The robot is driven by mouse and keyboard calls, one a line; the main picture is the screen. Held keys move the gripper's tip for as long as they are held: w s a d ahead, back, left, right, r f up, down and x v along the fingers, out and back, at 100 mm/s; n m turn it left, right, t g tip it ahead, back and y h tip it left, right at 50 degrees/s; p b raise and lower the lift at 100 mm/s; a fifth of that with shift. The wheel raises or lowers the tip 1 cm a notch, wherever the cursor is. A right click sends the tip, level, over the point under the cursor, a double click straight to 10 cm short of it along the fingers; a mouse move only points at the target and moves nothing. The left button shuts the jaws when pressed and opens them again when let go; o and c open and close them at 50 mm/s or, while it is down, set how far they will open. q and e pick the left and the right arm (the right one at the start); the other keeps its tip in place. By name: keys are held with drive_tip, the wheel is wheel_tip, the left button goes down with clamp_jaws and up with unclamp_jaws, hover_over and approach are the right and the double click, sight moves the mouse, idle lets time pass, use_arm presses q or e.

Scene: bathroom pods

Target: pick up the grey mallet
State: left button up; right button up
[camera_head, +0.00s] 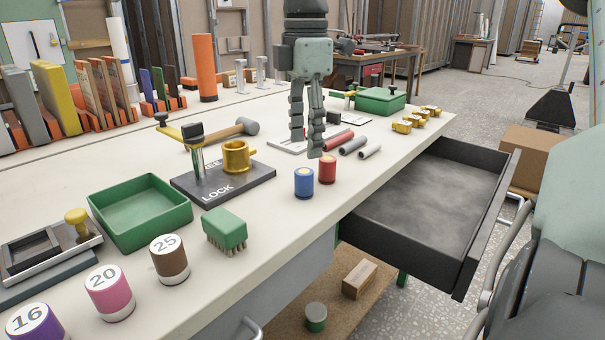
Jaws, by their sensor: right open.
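The grey mallet (248,126) has a grey cylindrical head and a wooden handle. It lies behind the black LOCK stand, its handle pointing left and passing behind the stand's upright post, which hides part of it. My right gripper (307,145) hangs down from the top of the picture, to the right of the mallet head and apart from it. Its fingers point down, are open and hold nothing visible. My left gripper is not in view.
The LOCK stand (215,190) bears a gold ring. A green tray (140,213), a green brush (225,228), and blue (304,183) and red (327,169) cylinders stand nearby. Grey and red rods lie right of the gripper. An open empty drawer (425,205) juts out at right.

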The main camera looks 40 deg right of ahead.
sight(304, 171)
drive_tip(key=shift+f, duration=0.45)
wheel_tip(304, 171, down, 6)
drive_tip(key=shift+a+r+p, duration=0.1)
drive_tip(key=shift+r+p, duration=0.1)
drive_tip(key=shift+p, duration=0.15)
drive_tip(key=shift+w+f, duration=0.1)
drive_tip(key=shift+f, duration=0.4)
clamp_jaws()
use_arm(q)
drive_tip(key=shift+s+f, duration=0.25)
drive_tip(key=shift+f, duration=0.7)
use_arm(e)
drive_tip(key=shift+r, duration=0.15)
wheel_tip(304, 171, up, 4)
drive_tip(key=shift+r+b, duration=0.1)
drive_tip(key=shift+b, duration=0.2)
use_arm(q)
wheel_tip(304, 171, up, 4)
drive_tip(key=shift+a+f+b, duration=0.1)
drive_tip(key=shift+b, duration=0.4)
use_arm(e)
drive_tip(key=w+a+r, duration=0.2)
drive_tip(key=a+r, duration=0.4)
drive_tip(key=a, duration=0.5)
drive_tip(key=shift+w+a+r, duration=0.2)
drive_tip(key=shift+w+r, duration=0.1)
drive_tip(key=shift+w, duration=0.1)
